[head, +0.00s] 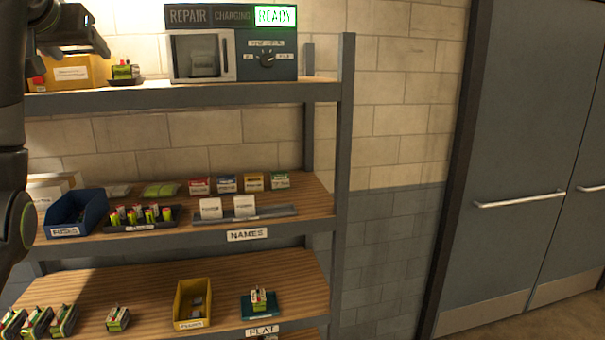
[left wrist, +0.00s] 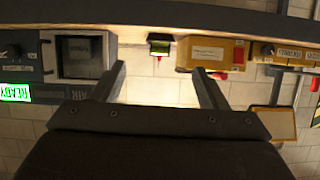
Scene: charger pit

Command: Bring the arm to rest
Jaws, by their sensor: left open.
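My left arm comes in at the left edge of the head view. Its gripper (head: 75,32) is high up, in front of the left part of the top shelf. In the left wrist view the two fingers of the left gripper (left wrist: 162,82) are spread apart with nothing between them. That view is upside down and shows the top shelf beyond the fingers. My right gripper is in neither view.
A charging station (head: 280,58) with a lit READY sign stands on the top shelf (head: 200,97). A green battery (head: 125,70) and a yellow box (head: 70,73) stand left of it. Lower shelves hold bins and batteries. A grey door (head: 530,130) is at right.

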